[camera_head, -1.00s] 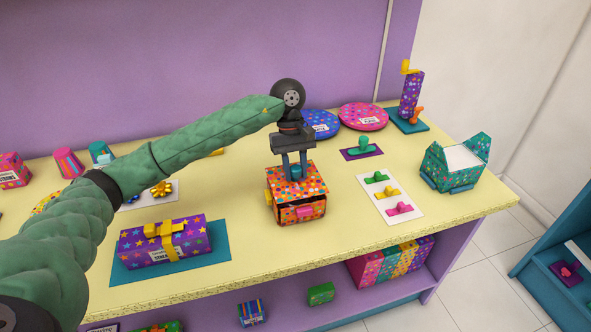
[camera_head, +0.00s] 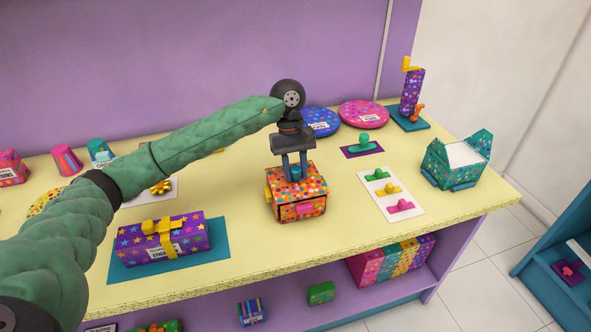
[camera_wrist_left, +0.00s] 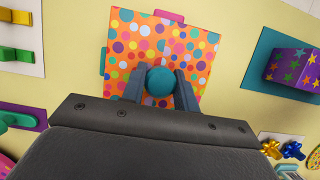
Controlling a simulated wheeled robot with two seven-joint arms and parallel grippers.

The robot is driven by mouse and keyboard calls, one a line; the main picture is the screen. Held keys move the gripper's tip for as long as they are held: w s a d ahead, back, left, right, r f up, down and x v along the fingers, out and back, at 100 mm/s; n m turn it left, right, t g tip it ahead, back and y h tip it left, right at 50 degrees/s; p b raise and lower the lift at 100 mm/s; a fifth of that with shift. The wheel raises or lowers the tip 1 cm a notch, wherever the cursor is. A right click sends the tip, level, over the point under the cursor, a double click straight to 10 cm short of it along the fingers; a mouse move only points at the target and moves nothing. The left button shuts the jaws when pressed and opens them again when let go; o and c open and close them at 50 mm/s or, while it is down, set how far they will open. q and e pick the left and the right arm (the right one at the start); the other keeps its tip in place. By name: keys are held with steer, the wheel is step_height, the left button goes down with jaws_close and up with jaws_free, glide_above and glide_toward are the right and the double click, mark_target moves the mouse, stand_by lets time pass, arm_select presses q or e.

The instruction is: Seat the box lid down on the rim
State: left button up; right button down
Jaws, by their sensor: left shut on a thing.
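The orange polka-dot box (camera_head: 298,212) stands on the yellow table, with a pink tab on its front and a yellow tab at its left. Its matching lid (camera_head: 312,182) lies over the top, at or very close to the rim; I cannot tell whether it touches all round. My left gripper (camera_head: 295,177) points down and is shut on the lid's round teal knob (camera_wrist_left: 160,81). The wrist view shows the lid (camera_wrist_left: 192,48) from above, with the knob between the two fingers. The far rim is hidden under the lid. My right gripper is not in view.
A purple star-patterned gift (camera_head: 190,240) lies on a teal mat at the left. A white card with colored clips (camera_head: 392,190) and a green open box (camera_head: 455,165) are to the right. Bare table surrounds the polka-dot box.

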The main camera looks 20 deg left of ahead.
arm_select(q)
steer(key=shift+f+b, duration=0.4)
steer(key=shift+f, duration=0.05)
steer(key=o, duration=1.1)
steer(key=shift+c, duration=0.2)
steer(key=v, duration=0.8)
steer(key=shift+b, duration=0.3)
